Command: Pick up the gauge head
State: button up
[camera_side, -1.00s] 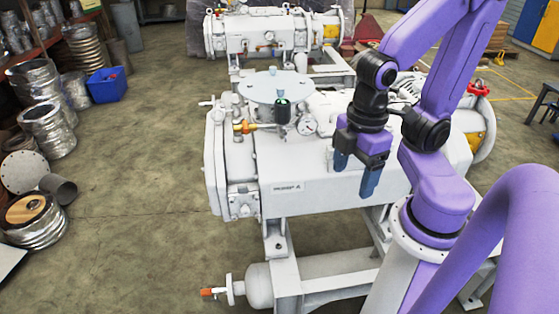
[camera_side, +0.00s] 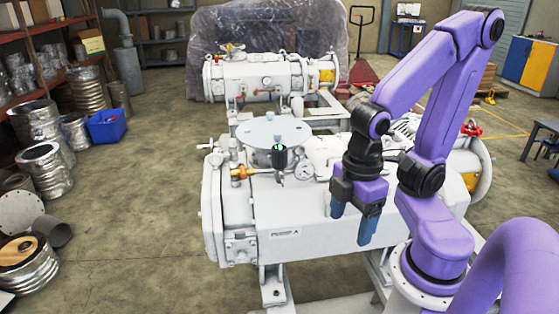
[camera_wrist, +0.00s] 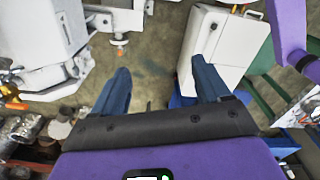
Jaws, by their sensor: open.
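A small black cylinder with a green-lit band (camera_side: 279,159), which looks like the gauge head, stands upright on top of the near white pump, just in front of a round grey flange. My gripper (camera_side: 353,226) hangs to the right of it, pointing down in front of the pump's long side, apart from the cylinder. Its two blue fingers are spread with nothing between them. In the wrist view my gripper (camera_wrist: 160,65) is also open and empty. I cannot make out the gauge head in the wrist view.
The white pump (camera_side: 310,215) fills the middle, with a round dial (camera_side: 304,171) and an orange-brass fitting (camera_side: 240,173) near the cylinder. A second pump (camera_side: 262,78) stands behind. A blue bin (camera_side: 107,126) is at left. The floor left of the pump is open.

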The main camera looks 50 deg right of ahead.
jog(key=w+a+r+m, duration=0.1)
jog(key=w+r+m, duration=0.2)
jog(key=w+m, duration=0.5)
notch_tip(320, 180, up, 9)
jog(key=m, duration=2.3)
send_over(280, 157)
jog(key=w+d, duration=0.2)
notch_tip(280, 157, down, 12)
jog(key=shift+r, duration=0.1)
jog(key=shift+s+a+f, duration=0.1)
jog(key=shift+s+f, duration=0.05)
jog(key=shift+f, duration=1.2)
jog(key=shift+s+f, duration=0.15)
jog(key=shift+f, duration=1.2)
jog(key=c, duration=1.2)
